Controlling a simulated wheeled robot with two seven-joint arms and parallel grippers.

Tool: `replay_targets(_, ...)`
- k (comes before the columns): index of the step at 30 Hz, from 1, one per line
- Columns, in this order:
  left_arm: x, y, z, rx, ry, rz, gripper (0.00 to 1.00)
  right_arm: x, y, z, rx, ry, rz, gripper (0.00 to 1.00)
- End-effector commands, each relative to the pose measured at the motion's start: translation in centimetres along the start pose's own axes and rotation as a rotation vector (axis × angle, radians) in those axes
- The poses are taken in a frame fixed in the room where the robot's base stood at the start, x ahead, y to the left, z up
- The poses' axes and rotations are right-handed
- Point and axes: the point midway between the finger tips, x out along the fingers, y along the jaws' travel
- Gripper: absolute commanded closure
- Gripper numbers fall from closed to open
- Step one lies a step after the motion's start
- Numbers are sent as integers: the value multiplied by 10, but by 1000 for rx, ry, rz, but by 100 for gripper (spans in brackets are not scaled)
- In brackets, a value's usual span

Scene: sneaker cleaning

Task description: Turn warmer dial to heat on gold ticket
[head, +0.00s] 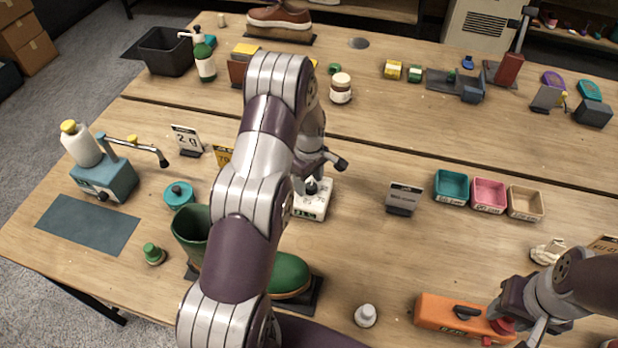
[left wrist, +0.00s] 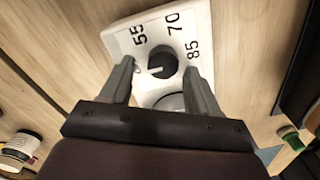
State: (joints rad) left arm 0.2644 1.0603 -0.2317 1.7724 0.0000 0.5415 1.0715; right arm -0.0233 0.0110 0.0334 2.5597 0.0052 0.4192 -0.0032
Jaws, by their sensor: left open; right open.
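The warmer (head: 310,206) is a white block on the table, partly hidden behind my left arm. In the left wrist view its white face (left wrist: 122,38) carries the numbers 55, 70 and 85 around a black dial (left wrist: 162,62). The dial's pale pointer lies toward the left of that picture, below the 55. My left gripper (left wrist: 160,68) is open, with its fingers on either side of the dial; contact cannot be told. A gold ticket (head: 221,155) stands left of my arm, partly hidden, its full text unreadable. My right gripper (head: 522,328) is at the orange box's right end, open.
A green boot (head: 290,276) stands below my left arm. The orange box (head: 450,317) lies at front right. A white ticket (head: 187,140), pump bottle stand (head: 105,178) and teal jar (head: 179,195) are on the left. Small trays (head: 489,195) sit right of a grey sign (head: 402,198).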

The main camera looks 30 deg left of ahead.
Motion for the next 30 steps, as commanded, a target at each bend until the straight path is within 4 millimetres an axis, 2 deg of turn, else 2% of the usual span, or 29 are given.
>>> replay_targets(4,8,0,0,1,1,1,39,-2,0,0,0,0,0,57)
replay_targets(11,9,0,0,1,1,1,39,-2,0,0,0,0,0,57)
replay_targets(12,9,0,0,1,1,1,42,-2,0,0,0,0,0,57)
replay_targets(17,9,0,0,1,1,1,94,-2,0,0,0,0,0,57)
replay_targets(30,8,0,1,22,0,1,95,-1,0,0,0,0,0,57)
